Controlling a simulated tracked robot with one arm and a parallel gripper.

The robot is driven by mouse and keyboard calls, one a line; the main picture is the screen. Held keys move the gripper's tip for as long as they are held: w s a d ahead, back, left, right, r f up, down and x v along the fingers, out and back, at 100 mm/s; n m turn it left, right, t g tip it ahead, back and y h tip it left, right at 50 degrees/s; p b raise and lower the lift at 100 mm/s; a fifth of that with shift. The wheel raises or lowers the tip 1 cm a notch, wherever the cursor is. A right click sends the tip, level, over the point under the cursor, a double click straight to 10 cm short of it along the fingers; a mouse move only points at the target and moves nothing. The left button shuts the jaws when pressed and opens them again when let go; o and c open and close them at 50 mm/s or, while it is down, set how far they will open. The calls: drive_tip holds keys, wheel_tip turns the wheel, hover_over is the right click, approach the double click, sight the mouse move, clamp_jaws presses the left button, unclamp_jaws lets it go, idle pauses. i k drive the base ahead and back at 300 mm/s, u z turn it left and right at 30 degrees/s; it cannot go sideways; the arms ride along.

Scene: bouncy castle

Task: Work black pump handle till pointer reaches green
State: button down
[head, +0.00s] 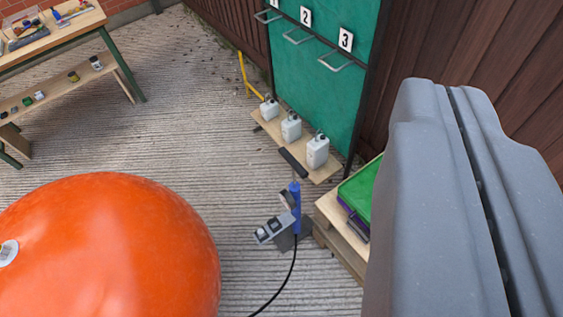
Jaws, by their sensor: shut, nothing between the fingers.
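The pump is an upright blue cylinder (295,194) on the concrete, near the middle of the head view. Its black handle (293,162) is a bar across the top, tilted down to the right. A grey boxy part (274,229) stands beside the cylinder; it is too small to make out a pointer or a green zone. A black hose (289,272) runs from the pump down out of the picture. My gripper (448,90) is the large grey pair of fingers at the right, close to the camera, shut and empty. In the picture it is right of the pump, apart from it.
A big orange inflated ball (110,250) fills the lower left. A wooden crate (338,233) with a green-topped box (362,190) is right of the pump. White jugs (291,128) stand on a plank behind, before a green numbered panel (318,85). A workbench (50,45) is upper left.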

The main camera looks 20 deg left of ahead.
sight(297, 167)
drive_tip(key=u, duration=0.05)
drive_tip(key=i, duration=1)
drive_tip(key=z, duration=0.05)
